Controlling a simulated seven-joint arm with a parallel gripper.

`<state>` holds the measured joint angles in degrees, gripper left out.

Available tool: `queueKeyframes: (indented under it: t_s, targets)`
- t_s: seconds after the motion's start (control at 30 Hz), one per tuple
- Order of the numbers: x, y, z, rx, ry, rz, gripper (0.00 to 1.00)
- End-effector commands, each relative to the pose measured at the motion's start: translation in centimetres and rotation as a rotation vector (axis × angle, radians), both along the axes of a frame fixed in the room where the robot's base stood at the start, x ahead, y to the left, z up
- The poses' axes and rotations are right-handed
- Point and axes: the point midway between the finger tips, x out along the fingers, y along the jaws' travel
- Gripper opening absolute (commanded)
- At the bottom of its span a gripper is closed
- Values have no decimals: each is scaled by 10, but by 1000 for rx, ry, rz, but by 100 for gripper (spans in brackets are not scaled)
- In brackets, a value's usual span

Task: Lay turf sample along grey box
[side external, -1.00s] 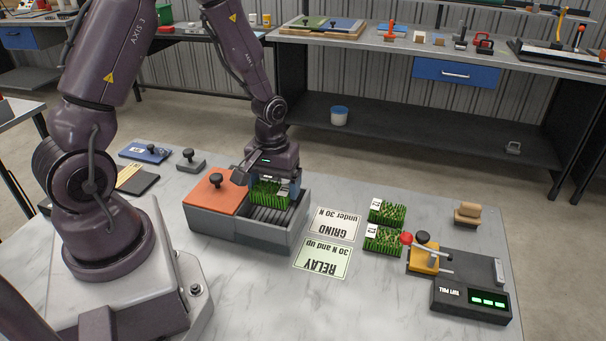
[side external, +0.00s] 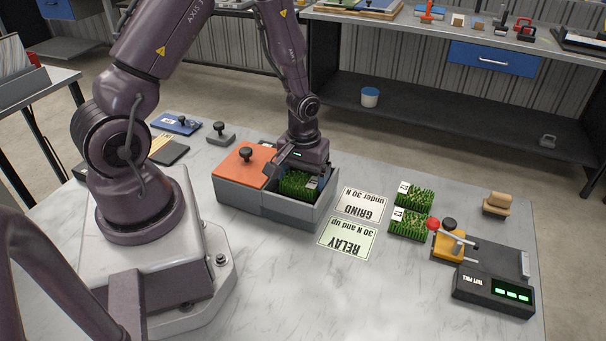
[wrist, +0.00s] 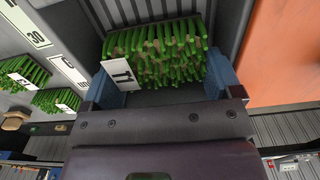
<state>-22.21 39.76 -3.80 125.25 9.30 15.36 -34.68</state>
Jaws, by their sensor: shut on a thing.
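The turf sample (side external: 296,184) is a green grassy block with a white tag. My gripper (side external: 300,176) is shut on it, inside the open right part of the grey box (side external: 290,212). In the wrist view the turf sample (wrist: 160,52) lies between the two blue-grey fingers of my gripper (wrist: 162,88), with its tag reading 11 at the left. The ribbed floor of the grey box (wrist: 108,12) shows around it. Whether the turf touches the floor is hard to tell.
An orange lid (side external: 248,167) covers the left part of the box. GRIND (side external: 362,206) and RELAY (side external: 347,238) cards lie right of it. Two more turf samples (side external: 410,224) lie further right, by the tuft pull tester (side external: 494,290). A tan wooden block (side external: 497,204) stands behind.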

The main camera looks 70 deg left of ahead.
Motion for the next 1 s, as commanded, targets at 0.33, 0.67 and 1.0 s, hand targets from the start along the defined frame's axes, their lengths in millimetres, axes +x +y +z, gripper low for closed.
queueKeyframes:
  t_s: [0.33, 0.67, 1.0]
  targets:
    - [0, 0, -4, 0, 0, 0, 54]
    - [0, 0, -8, 0, -1, -1, 100]
    - [1, 0, 6, 1, -4, -1, 100]
